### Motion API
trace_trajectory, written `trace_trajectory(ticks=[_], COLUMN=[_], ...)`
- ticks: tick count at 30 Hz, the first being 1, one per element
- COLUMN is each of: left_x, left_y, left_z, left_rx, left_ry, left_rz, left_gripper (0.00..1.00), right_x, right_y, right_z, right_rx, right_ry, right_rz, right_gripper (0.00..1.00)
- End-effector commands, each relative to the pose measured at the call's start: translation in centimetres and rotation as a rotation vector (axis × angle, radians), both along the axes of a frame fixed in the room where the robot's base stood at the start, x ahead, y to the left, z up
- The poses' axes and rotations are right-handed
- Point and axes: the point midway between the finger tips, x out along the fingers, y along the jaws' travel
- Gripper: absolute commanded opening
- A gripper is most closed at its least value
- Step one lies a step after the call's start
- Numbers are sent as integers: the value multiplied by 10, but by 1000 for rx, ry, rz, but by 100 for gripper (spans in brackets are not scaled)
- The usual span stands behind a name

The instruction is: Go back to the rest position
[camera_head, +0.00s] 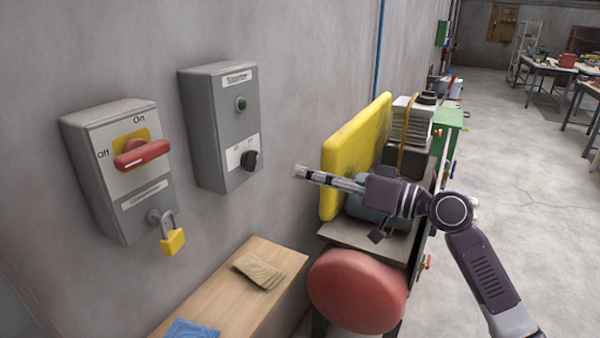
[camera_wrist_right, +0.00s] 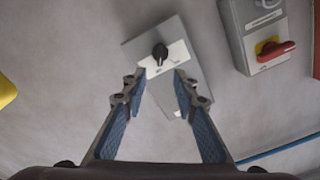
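My right gripper (camera_head: 302,172) is held out in front of the wall, a little right of the grey Starter box (camera_head: 205,110), and touches nothing. In the right wrist view its two fingers (camera_wrist_right: 160,88) are apart with nothing between them. The Starter box has a green button (camera_head: 241,103) and a black knob (camera_head: 249,160); the knob also shows just beyond the fingertips in the right wrist view (camera_wrist_right: 160,52). Left of it is the disconnector box (camera_head: 110,180) with a red handle (camera_head: 142,154) and an open-looking yellow padlock (camera_head: 172,240). My left gripper is not in view.
Below the boxes is a wooden bench (camera_head: 225,298) with a brown packet (camera_head: 258,270) and blue cloth (camera_head: 192,329). A machine with a yellow panel (camera_head: 355,150) and red round part (camera_head: 357,291) stands near my right arm. The floor (camera_head: 520,220) at right is clear.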

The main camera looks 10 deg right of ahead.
Motion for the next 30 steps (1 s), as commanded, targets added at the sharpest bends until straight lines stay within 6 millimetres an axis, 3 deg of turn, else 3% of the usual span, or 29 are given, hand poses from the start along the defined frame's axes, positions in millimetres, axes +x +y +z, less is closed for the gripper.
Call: trace_trajectory(ticks=[9,11,14,17,18,22,26,30], left_x=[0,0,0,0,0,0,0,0], left_y=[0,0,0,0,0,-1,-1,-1], left_z=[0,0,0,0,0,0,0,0], left_rx=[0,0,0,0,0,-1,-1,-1], left_ry=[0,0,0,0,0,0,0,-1], left_rz=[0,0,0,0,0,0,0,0], left_gripper=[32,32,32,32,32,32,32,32], right_x=[2,7,25,46,53,61,50,17], right_y=[-1,-4,-15,-34,-42,-69,-93,-115], right_z=[-3,-14,-50,-113,-142,-239,-336,-437], right_rx=[-1,-4,-12,-40,-57,-126,-211,-323], right_ry=[4,19,70,147,182,287,390,493], right_rz=[-5,-22,-81,-175,-214,-331,-425,-499], right_gripper=[27,27,27,27,27,27,27,27])
